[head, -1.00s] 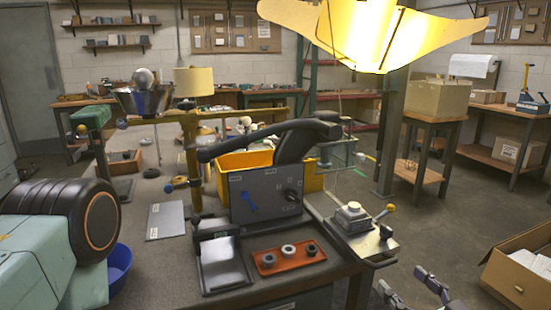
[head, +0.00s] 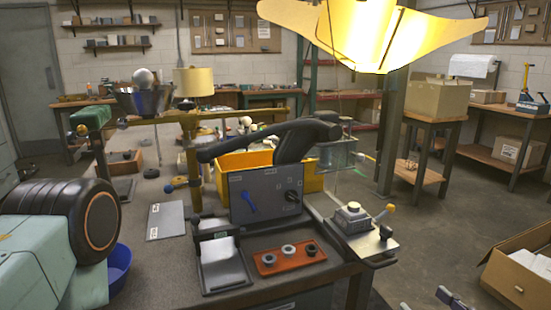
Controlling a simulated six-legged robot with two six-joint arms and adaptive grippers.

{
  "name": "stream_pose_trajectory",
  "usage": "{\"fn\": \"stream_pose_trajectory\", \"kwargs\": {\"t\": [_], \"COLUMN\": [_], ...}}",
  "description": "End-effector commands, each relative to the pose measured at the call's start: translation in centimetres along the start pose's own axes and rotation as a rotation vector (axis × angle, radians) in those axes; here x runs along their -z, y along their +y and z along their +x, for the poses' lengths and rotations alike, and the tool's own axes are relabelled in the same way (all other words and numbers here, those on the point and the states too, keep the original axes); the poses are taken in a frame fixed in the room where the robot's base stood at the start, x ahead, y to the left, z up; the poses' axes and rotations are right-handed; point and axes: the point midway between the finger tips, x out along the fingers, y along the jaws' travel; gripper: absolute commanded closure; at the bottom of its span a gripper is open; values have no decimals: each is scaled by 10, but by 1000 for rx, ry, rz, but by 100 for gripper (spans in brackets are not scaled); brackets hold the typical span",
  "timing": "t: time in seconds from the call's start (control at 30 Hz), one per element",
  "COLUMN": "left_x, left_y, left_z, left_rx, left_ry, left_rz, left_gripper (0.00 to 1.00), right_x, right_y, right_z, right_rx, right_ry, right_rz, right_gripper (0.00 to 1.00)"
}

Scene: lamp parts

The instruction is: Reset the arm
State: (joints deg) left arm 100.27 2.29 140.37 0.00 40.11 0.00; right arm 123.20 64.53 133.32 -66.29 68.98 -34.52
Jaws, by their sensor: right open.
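My right gripper (head: 429,301) is at the bottom edge of the head view, right of the bench, over the floor. Only its fingertips show; they are spread apart, with nothing seen between them. My left gripper is not in the head view. A white piece (head: 218,249) lies on a dark tray (head: 226,275) at the bench front. An orange-brown tray (head: 287,260) beside it holds three small rings (head: 288,250). A grey panel (head: 265,195) with a blue lever and a dark knob stands behind the trays.
A yellow bin (head: 240,162) is behind the panel. A metal fixture with a yellow knob (head: 362,221) sits at the bench's right corner. A lit yellow lampshade (head: 375,30) hangs above. An open cardboard box (head: 520,270) is at right. Floor between is clear.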

Motion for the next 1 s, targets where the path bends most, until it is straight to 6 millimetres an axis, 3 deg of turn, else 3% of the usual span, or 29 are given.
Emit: {"fn": "stream_pose_trajectory", "kwargs": {"t": [0.23,1.0], "left_x": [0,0], "left_y": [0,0], "left_z": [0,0], "left_rx": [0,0], "left_ry": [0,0], "left_rz": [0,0], "left_gripper": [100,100], "right_x": [1,0], "right_y": [-2,-1], "right_z": [-6,28], "right_rx": [3,4], "right_ry": [4,-1], "right_rz": [-1,-4], "right_gripper": [23,23]}}
